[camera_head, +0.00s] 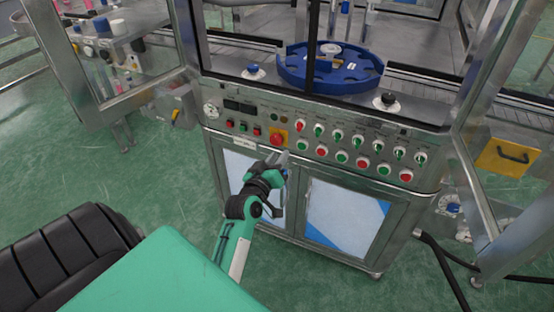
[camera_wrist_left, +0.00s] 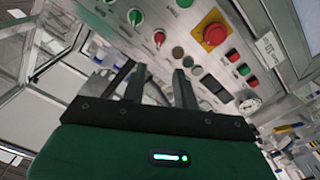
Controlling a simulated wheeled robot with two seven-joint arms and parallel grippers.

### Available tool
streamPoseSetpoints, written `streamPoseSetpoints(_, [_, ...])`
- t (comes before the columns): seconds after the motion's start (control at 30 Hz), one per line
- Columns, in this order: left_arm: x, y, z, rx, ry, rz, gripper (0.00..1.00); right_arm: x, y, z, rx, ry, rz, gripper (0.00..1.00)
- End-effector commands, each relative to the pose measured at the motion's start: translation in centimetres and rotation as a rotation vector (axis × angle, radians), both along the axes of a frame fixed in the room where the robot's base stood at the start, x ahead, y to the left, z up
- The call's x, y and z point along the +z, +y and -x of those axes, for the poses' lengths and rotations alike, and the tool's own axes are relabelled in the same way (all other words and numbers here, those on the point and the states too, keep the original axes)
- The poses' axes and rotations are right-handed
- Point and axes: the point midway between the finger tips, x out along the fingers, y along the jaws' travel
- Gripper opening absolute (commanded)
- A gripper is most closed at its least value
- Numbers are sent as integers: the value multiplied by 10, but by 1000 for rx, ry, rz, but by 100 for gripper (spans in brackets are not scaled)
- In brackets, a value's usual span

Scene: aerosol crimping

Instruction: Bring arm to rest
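My left gripper (camera_head: 283,160) is in front of the machine's control panel (camera_head: 330,128), just below the red emergency button (camera_head: 277,139) on its yellow plate. In the left wrist view its two dark fingers (camera_wrist_left: 160,80) stand apart with nothing held between them, so it is open. The panel lies beyond the fingertips, with the red button (camera_wrist_left: 213,35) to their upper right. I cannot tell whether any fingertip touches the panel. My right gripper is not in view.
The panel carries rows of red and green buttons and switches. Above it is a blue rotary disc (camera_head: 304,75). Cabinet doors (camera_head: 345,216) are below. A yellow plate with a handle (camera_head: 507,157) is at right. Green floor (camera_head: 130,180) is clear at left. Black cables (camera_head: 445,270) lie at lower right.

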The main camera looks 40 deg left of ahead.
Motion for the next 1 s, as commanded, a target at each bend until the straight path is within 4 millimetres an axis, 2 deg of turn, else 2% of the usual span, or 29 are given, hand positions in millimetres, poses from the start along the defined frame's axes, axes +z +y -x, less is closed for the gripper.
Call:
streamPoseSetpoints(0.57, [0,0,1,-1,1,0,30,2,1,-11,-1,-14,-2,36])
streamPoseSetpoints(0.67, [-10,-4,-2,-8,24,0,30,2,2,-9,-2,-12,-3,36])
streamPoseSetpoints(0.77, [-45,-15,-8,-34,99,-4,30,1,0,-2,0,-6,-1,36])
streamPoseSetpoints(0.87, [-105,-35,-12,-79,223,-15,30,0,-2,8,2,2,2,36])
streamPoseSetpoints(1.0, [-206,-72,4,-162,432,-50,30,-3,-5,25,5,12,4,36])
